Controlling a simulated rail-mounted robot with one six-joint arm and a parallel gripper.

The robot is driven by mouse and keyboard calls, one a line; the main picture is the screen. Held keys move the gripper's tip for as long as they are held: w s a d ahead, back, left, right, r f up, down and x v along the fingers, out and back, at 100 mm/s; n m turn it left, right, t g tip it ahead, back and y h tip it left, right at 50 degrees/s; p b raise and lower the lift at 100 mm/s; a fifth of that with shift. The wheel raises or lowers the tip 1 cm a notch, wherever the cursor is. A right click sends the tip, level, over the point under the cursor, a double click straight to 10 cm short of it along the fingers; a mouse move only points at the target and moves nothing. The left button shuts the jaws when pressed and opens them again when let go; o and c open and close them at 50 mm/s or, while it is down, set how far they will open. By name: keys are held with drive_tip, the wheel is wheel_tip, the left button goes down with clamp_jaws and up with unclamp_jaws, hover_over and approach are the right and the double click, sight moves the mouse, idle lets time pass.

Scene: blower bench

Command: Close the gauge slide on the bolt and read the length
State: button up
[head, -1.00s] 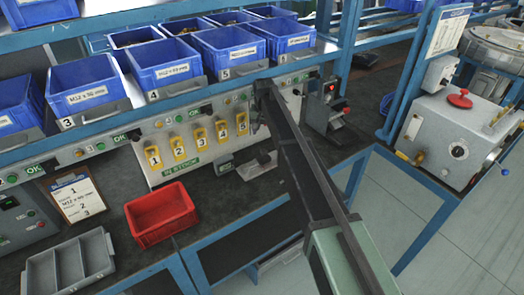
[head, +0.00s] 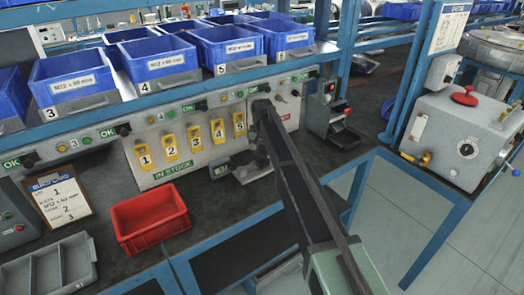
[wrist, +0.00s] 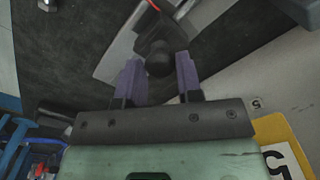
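The gauge (head: 254,170) is a grey metal piece on the dark bench top, below the yellow number 5 tag and partly behind my arm. In the wrist view its pale metal plate (wrist: 118,47) runs diagonally, with a dark round knob (wrist: 158,60) standing on it. My gripper (wrist: 160,68) has its two purple fingers apart, one on each side of the knob, with little gap. It also shows in the head view (head: 262,108), in front of the panel. No bolt can be made out, and the gauge's reading is not legible.
A red bin (head: 150,220) and a grey divided tray (head: 48,270) lie on the bench at left, near a clipboard (head: 60,200). Yellow numbered tags (head: 189,143) line the panel under blue bins (head: 158,58). A grey machine (head: 460,135) stands at right.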

drive_tip(key=shift+w+d, duration=0.45)
drive_tip(key=shift+d, duration=0.1)
drive_tip(key=o, duration=0.8)
wheel_tip(320, 180, up, 11)
drive_tip(key=p, duration=1)
drive_tip(key=shift+f+p, duration=0.1)
drive_tip(key=shift+p, duration=0.3)
drive_tip(key=shift+c, duration=0.2)
